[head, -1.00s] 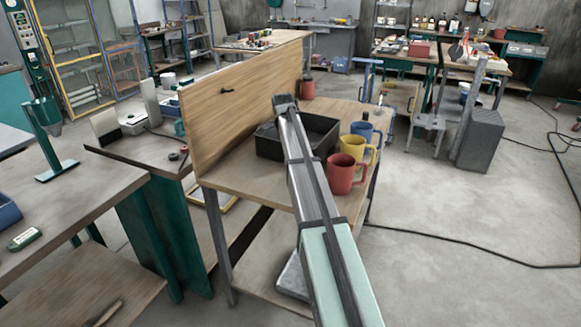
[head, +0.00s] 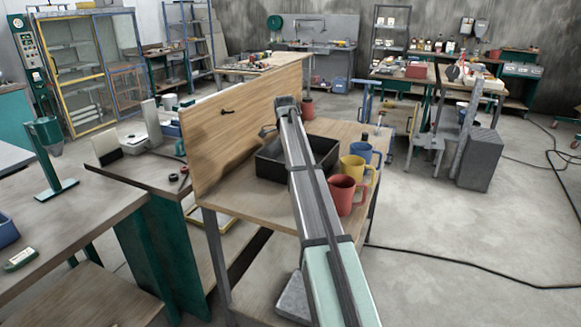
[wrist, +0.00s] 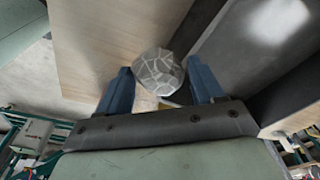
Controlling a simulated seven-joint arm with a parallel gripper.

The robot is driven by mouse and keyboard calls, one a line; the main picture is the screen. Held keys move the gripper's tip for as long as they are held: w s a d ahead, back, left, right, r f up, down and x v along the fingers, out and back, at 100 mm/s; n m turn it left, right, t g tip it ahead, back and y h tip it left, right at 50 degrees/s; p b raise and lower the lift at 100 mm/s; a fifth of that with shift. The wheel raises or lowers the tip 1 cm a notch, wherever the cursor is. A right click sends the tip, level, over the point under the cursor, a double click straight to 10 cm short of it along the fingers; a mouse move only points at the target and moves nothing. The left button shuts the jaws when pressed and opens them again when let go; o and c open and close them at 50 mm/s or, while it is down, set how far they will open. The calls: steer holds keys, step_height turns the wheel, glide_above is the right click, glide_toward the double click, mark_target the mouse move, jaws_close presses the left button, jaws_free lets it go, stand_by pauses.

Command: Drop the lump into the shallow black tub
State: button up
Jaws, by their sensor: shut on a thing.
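The shallow black tub (head: 268,167) stands on the wooden bench, partly hidden behind my arm in the head view. My arm reaches out over it, and its end is level with the tub's far side or beyond. In the wrist view, my gripper (wrist: 160,88) has two blue fingers shut on the lump (wrist: 157,68), a pale grey, faceted, rounded piece. The lump sits between the fingertips, held off the surfaces below. In the head view the lump cannot be made out clearly. A dark wall at right in the wrist view may be the tub.
A tall wooden panel (head: 235,120) stands along the bench's left edge, close to my arm's end. Red (head: 341,194), yellow (head: 353,169) and blue (head: 361,152) mugs stand right of the tub. A dark red mug (head: 308,108) stands behind.

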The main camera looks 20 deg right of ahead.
steer(key=w+d+r, duration=0.4)
steer(key=w+d, duration=0.7)
steer(key=w, duration=0.5)
step_height(320, 180, down, 6)
steer(key=shift+w+d+r, duration=0.15)
steer(key=shift+r, duration=0.1)
steer(key=o, duration=1.2)
steer(key=shift+c, duration=0.2)
step_height(320, 180, up, 14)
steer(key=a, duration=0.1)
steer(key=shift+w+a+f, duration=0.15)
steer(key=shift+a, duration=0.15)
steer(key=shift+a, duration=0.1)
